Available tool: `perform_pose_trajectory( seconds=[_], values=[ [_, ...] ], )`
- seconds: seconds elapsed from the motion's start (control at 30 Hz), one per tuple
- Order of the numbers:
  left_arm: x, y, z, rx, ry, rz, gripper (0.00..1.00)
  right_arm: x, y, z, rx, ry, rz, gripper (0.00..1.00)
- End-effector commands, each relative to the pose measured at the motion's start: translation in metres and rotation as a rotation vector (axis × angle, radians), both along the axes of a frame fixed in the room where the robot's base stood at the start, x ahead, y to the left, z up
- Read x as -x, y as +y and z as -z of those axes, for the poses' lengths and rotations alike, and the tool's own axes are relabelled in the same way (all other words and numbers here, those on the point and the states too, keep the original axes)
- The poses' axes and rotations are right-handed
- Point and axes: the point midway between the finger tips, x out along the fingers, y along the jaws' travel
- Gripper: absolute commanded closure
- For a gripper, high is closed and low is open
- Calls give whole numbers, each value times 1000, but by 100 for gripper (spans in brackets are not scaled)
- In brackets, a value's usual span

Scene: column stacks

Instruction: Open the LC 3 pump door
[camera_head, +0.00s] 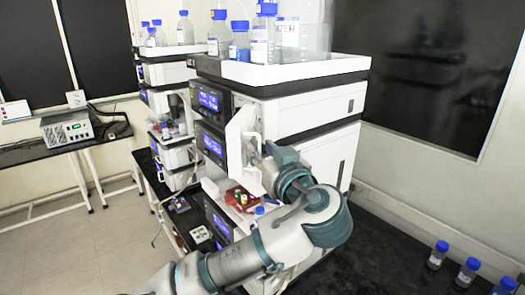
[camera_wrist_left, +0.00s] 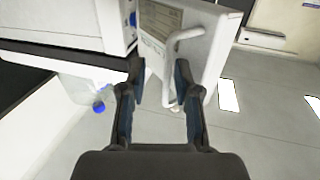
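The LC stack (camera_head: 310,110) stands on the dark bench, with a white pump door (camera_head: 243,138) swung out from its front, beside the blue-lit displays. In the left wrist view the door (camera_wrist_left: 213,45) stands out from the stack and carries a curved white handle (camera_wrist_left: 172,58). My left gripper (camera_head: 262,163) is at the door, its tips partly hidden by the wrist in the head view. In the left wrist view my left gripper (camera_wrist_left: 159,72) has its fingers apart, with the lower handle between or just beyond them; contact is unclear. My right gripper is not in view.
Blue-capped bottles (camera_head: 264,30) stand in the white tray (camera_head: 300,70) on top of the stack. A second stack (camera_head: 165,75) is behind, left. Several small bottles (camera_head: 467,272) stand on the bench at the lower right. Small coloured vials (camera_head: 240,198) sit below the door.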

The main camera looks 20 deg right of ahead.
Motion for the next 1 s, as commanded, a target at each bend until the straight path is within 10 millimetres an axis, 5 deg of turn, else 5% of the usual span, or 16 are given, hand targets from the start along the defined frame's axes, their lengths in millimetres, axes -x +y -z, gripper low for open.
perform_pose_trajectory(
  seconds=[0.5, 1.0],
  values=[
    [100, -1, -1, -1, -5, 0, 68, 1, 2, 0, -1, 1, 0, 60],
    [115, -2, 1, -1, 0, -1, 68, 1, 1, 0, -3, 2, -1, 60]
  ],
)
